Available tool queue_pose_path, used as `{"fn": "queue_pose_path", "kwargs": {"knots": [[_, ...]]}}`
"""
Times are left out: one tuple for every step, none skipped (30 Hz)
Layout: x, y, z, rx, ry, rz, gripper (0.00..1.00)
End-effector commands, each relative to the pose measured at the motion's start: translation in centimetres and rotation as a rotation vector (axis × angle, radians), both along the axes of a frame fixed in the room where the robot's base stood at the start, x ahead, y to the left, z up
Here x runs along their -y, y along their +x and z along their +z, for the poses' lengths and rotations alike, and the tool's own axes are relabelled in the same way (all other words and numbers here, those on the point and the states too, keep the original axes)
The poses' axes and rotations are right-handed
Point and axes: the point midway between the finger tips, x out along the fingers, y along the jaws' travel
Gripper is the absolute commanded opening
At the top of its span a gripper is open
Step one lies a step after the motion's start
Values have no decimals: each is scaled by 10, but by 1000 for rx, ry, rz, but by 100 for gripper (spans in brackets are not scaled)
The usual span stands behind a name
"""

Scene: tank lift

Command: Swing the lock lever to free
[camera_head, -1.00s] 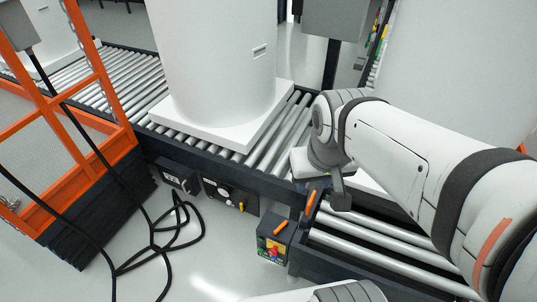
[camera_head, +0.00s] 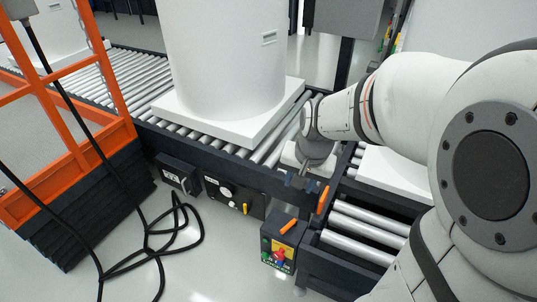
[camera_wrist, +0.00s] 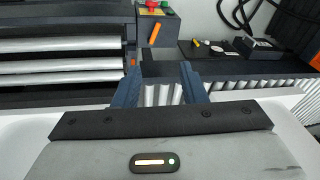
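Two orange handles could be the lock lever; I cannot tell which is. One orange bar (camera_head: 323,200) stands upright at the corner of the near conveyor and shows small in the wrist view (camera_wrist: 133,60). The other orange handle (camera_head: 289,227) lies slanted on top of a dark control box (camera_head: 279,252); it also shows in the wrist view (camera_wrist: 155,33). My gripper (camera_head: 299,183) is just left of the upright bar, above the conveyor's edge. In the wrist view its two fingers (camera_wrist: 160,75) are apart with nothing between them.
A white tank (camera_head: 222,60) stands on a white base on the roller conveyor (camera_head: 105,75). A panel (camera_head: 232,195) with a yellow lever is on the conveyor's side. Black cables lie on the floor. An orange fence (camera_head: 105,70) stands at left.

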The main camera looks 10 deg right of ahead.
Motion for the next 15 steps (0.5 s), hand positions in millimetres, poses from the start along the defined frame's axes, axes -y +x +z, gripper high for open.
{"fn": "queue_pose_path", "kwargs": {"knots": [[1,10,-47,-15,15,-44,38],[1,17,-63,-19,24,-71,38],[2,24,-84,-28,34,-106,38],[3,30,-99,-33,42,-135,38],[3,36,-115,-37,51,-163,38],[4,42,-136,-45,61,-199,38],[5,48,-151,-49,68,-227,38],[6,53,-166,-54,75,-253,38],[7,59,-185,-61,84,-287,38],[7,63,-198,-64,90,-311,38],[8,67,-210,-67,95,-334,38],[9,72,-226,-73,102,-361,38],[10,75,-235,-76,106,-380,38],[10,78,-244,-78,109,-398,38],[11,81,-254,-82,114,-418,38]]}}
